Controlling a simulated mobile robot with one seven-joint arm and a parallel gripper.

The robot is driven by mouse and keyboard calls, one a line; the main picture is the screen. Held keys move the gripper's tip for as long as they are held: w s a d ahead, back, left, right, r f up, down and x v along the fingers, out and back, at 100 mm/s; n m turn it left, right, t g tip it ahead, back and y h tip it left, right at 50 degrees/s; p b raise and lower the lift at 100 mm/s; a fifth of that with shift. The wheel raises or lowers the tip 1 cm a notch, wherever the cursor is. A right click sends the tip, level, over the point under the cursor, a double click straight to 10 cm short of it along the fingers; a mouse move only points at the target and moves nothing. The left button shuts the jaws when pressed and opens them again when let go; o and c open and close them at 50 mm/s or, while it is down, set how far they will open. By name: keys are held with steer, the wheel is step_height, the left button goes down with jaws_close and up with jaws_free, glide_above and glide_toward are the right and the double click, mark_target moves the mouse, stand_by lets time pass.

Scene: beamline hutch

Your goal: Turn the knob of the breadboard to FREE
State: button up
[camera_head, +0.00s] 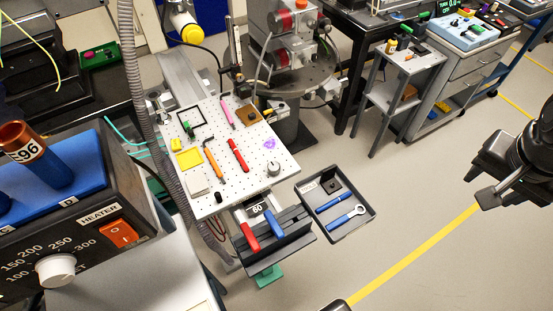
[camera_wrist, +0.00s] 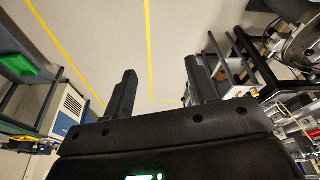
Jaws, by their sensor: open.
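The perforated white breadboard (camera_head: 214,187) lies in the middle of the head view, on a stand. A small round grey knob (camera_head: 273,169) sits near its right front corner. Its markings are too small to read, so I cannot tell its setting. My gripper (camera_head: 477,182) is at the right of the head view, above the floor and well apart from the breadboard. In the wrist view my gripper (camera_wrist: 160,72) is open and empty, with floor between its fingers. The knob does not show in the wrist view.
Tools including a red pen-like one (camera_head: 238,155) and an orange-handled one (camera_head: 214,163) lie on the breadboard. A black tray (camera_head: 365,214) and a rack with red and blue handles (camera_head: 283,247) stand in front. A heater box (camera_head: 110,235) is at left. Floor between gripper and tray is clear.

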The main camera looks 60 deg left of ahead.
steer(key=s+a+f+n+g, duration=0.1)
steer(key=s+a+f+n, duration=0.15)
steer(key=a, duration=1.15)
steer(key=n+g, duration=0.2)
glide_toward(274, 166)
steer(key=shift+m+h, duration=0.25)
steer(key=shift+h, duration=0.15)
steer(key=f, duration=0.8)
steer(key=shift+w+a+f, duration=0.1)
steer(key=shift+a+f, duration=0.2)
steer(key=shift+c, duration=0.4)
steer(key=c, duration=0.9)
